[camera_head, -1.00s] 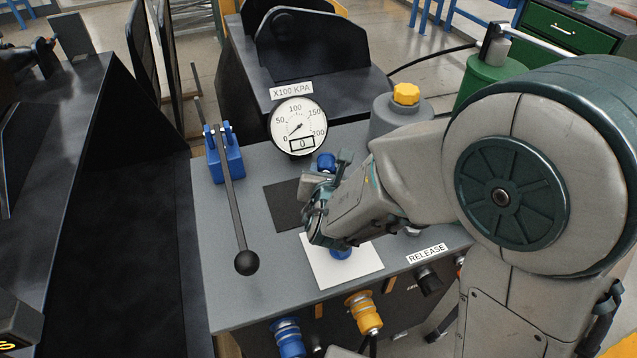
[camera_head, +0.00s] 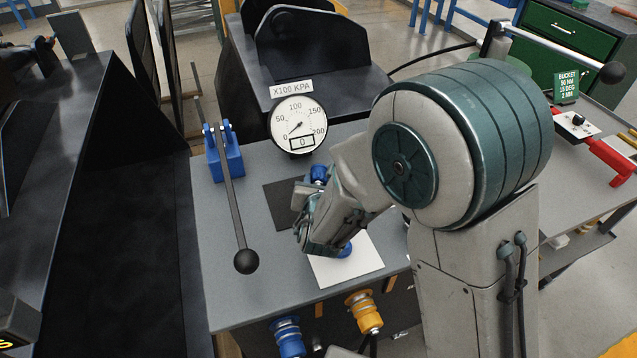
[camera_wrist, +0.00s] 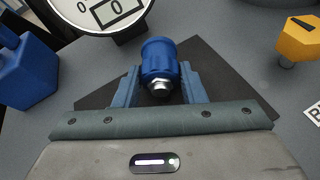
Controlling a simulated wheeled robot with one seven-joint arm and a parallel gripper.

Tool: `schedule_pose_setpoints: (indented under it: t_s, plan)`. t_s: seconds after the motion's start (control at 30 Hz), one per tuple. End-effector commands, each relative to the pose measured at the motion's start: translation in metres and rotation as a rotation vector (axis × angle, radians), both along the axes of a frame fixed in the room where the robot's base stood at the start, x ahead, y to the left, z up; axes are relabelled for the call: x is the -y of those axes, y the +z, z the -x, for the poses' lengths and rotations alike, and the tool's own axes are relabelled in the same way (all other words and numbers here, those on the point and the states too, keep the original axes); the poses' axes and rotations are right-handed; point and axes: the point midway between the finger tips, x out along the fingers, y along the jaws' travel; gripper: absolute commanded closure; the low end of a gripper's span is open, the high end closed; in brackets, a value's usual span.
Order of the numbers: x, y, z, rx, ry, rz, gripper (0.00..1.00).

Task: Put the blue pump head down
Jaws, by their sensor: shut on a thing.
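The blue pump head (camera_head: 319,173) is a ribbed blue coupler with a silver tip. In the wrist view the pump head (camera_wrist: 158,62) sits between the two fingers of my gripper (camera_wrist: 160,88), which is shut on it. In the head view my gripper (camera_head: 316,185) is at the dark square mat (camera_head: 282,202), below the gauge. The wrist view shows the dark mat (camera_wrist: 225,85) behind and around the pump head. I cannot tell whether the head touches it.
A round gauge (camera_head: 298,124) reading 0 stands behind the mat. A blue bracket with a long black lever (camera_head: 238,215) is at left. Blue (camera_head: 288,338) and yellow (camera_head: 364,312) couplers are on the front panel. A yellow knob (camera_wrist: 300,40) is at right in the wrist view.

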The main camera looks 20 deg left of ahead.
Motion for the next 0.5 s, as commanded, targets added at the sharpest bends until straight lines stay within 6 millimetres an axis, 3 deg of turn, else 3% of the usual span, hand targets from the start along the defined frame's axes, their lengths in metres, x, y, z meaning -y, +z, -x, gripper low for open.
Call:
schedule_pose_setpoints:
  t_s: [0.03,0.1,0.5]
  plan:
    - [0.0,-0.0012,-0.0001,0.0,0.0,0.0,0.57]
    - [0.0001,-0.0006,-0.0001,0.0,0.0,0.0,0.41]
    - [0.0008,0.0026,-0.0001,-0.002,-0.001,0.001,0.41]
